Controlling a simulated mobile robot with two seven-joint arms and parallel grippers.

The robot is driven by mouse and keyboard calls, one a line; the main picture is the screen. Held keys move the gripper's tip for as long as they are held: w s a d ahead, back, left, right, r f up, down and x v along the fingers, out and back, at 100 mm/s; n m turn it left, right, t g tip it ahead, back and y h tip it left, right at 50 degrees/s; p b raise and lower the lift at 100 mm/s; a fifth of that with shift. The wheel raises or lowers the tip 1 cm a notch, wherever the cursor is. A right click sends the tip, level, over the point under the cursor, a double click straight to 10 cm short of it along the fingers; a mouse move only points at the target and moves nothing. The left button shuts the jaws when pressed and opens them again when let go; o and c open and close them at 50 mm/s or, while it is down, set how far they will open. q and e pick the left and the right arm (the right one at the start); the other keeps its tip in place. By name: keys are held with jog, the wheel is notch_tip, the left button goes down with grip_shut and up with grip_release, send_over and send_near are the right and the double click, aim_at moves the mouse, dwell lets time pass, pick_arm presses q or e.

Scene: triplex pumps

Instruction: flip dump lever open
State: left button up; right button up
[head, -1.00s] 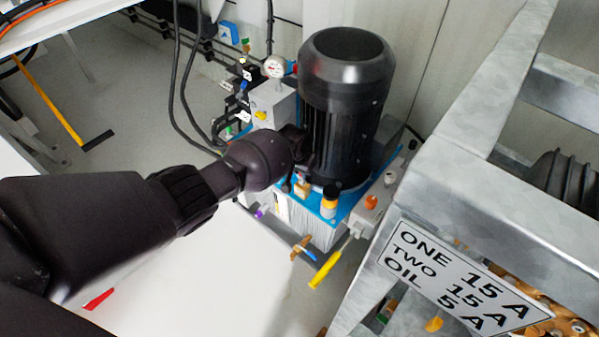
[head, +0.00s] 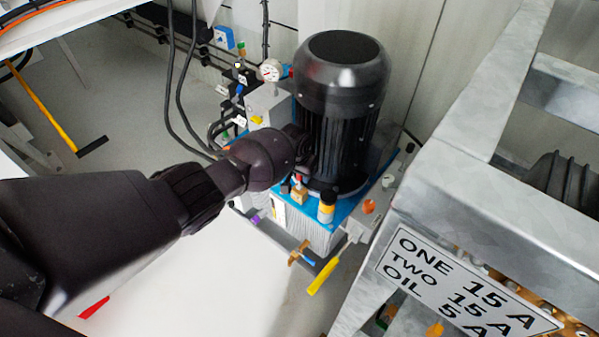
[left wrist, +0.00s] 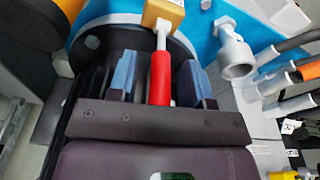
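A lever with a red handle (left wrist: 161,78) on a thin metal stem rises from a brass valve block (left wrist: 163,15) in the left wrist view. In the head view the brass block (head: 299,197) sits at the foot of the black motor, and the red handle is mostly hidden by my wrist. My left gripper (left wrist: 159,75) is open. Its two blue-grey padded fingers stand on either side of the red handle, with a visible gap to each. In the head view my left gripper (head: 301,168) is close beside the motor, its fingers hard to make out. My right gripper is not in view.
The tall black motor (head: 342,75) stands right beside my gripper. A bottle with an orange part (head: 327,207), a gauge (head: 270,70), a yellow-handled lever (head: 323,277) and hoses are nearby. A metal frame (head: 470,190) with a sign blocks the right side.

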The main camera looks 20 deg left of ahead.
pick_arm(q)
notch_tip(320, 180, up, 5)
jog(key=shift+f+p, duration=0.2)
jog(key=shift+p, duration=0.8)
notch_tip(320, 180, up, 6)
jog(key=s+p, duration=0.1)
jog(key=p, duration=0.2)
jog(key=shift+s, duration=0.4)
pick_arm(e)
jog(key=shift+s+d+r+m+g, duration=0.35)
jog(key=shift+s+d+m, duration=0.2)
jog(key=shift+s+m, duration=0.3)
pick_arm(q)
jog(key=shift+a, duration=0.1)
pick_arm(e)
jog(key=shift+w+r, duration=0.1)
